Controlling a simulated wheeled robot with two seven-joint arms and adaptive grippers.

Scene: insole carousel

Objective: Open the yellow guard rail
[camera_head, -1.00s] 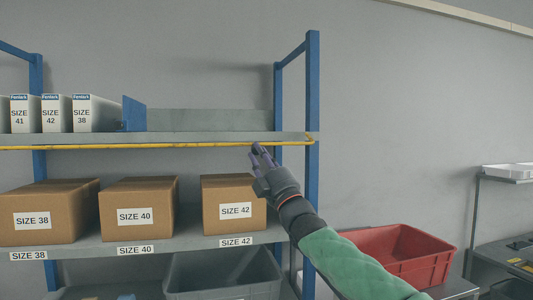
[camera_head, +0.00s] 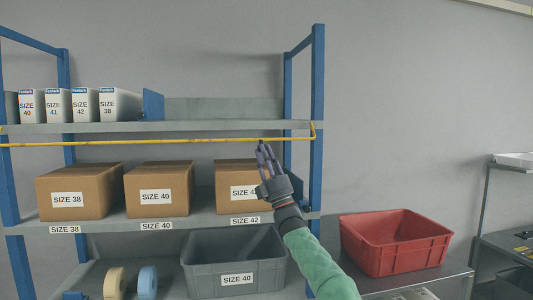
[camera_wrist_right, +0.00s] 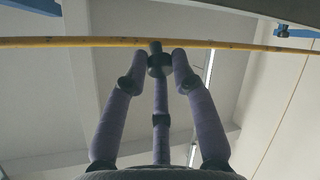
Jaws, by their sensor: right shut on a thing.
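The yellow guard rail (camera_head: 180,141) runs across the front of the shelf rack, just below the upper shelf's edge, with its right end bent up by the right blue post. My right gripper (camera_head: 263,147) is at the rail, right of its middle, with its purple fingers pointing up. In the right wrist view the rail (camera_wrist_right: 60,42) crosses at the tips of the fingers (camera_wrist_right: 160,58), which are shut on it. My left gripper is out of view.
The upper shelf (camera_head: 220,126) holds several white insole boxes at left. Brown cartons (camera_head: 80,192) stand on the middle shelf behind and below the rail. A grey bin (camera_head: 215,275) is lower down; a red bin (camera_head: 395,245) stands on a table at right.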

